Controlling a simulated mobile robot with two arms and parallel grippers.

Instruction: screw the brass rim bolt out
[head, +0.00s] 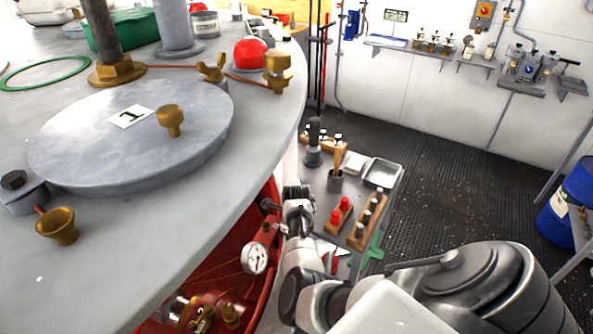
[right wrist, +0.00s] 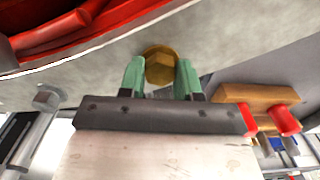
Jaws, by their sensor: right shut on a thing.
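The brass rim bolt (right wrist: 160,66) shows in the right wrist view, with a hexagonal head and a round flange against a grey metal surface. My right gripper (right wrist: 161,76) is shut on it, with one green fingertip on each side of the head. In the head view my right arm reaches up beside the deck's edge. The gripper and this bolt cannot be made out there. My left gripper is not in view.
The round grey deck (head: 265,140) carries a lid marked 1 (head: 85,145) with a brass knob (head: 170,121), and a brass funnel (head: 58,226). A pressure gauge (head: 255,258) is below its edge. A tool bench (head: 383,174) stands beyond. The dark floor (head: 450,180) has free room.

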